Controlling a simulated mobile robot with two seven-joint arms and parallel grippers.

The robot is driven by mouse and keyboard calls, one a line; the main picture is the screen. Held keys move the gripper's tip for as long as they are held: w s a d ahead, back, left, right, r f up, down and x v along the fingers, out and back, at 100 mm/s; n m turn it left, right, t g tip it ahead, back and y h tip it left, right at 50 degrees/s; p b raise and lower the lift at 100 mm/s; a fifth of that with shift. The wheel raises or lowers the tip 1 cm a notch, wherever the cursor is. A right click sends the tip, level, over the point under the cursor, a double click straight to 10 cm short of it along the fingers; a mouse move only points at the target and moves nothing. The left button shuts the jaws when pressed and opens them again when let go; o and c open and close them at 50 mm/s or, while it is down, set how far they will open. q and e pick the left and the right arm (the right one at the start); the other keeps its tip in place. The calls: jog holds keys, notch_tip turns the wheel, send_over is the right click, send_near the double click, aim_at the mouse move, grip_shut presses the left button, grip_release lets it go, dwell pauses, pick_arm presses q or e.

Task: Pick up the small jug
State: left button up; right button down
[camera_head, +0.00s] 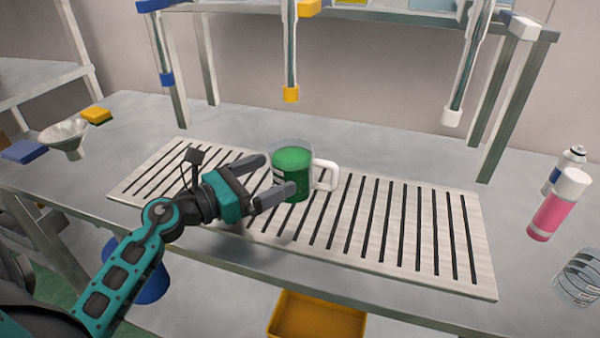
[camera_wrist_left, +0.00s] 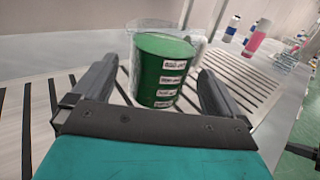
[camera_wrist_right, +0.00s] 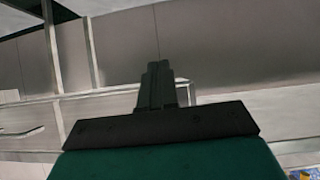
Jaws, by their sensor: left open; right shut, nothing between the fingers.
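The small jug (camera_head: 292,160) is a clear cup with green contents, white labels and a white handle on its right side. It stands upright on the slatted rack (camera_head: 420,225). My left gripper (camera_head: 279,176) is open, with one finger on the far side and one on the near side of the jug. In the left wrist view the jug (camera_wrist_left: 160,70) sits between and just ahead of the two fingers, with its handle partly hidden behind it. I cannot tell whether a finger touches it. My right gripper (camera_wrist_right: 158,80) is shut and empty, facing a plain wall, and is out of the head view.
A shelf frame stands at the back, with dispensing tubes hanging down, one with a yellow tip (camera_head: 291,94). A white funnel bowl (camera_head: 65,137) and a yellow sponge (camera_head: 96,115) are at the left. The rack's right half is clear.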

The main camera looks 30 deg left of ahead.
aim_at(305, 174)
pick_arm(q)
jog(key=p+x, duration=0.1)
jog(key=x, duration=0.3)
jog(key=shift+w+d+r, duration=0.15)
jog(key=shift+w+d, duration=0.05)
jog(key=shift+r, duration=0.1)
jog(key=c, duration=1.1)
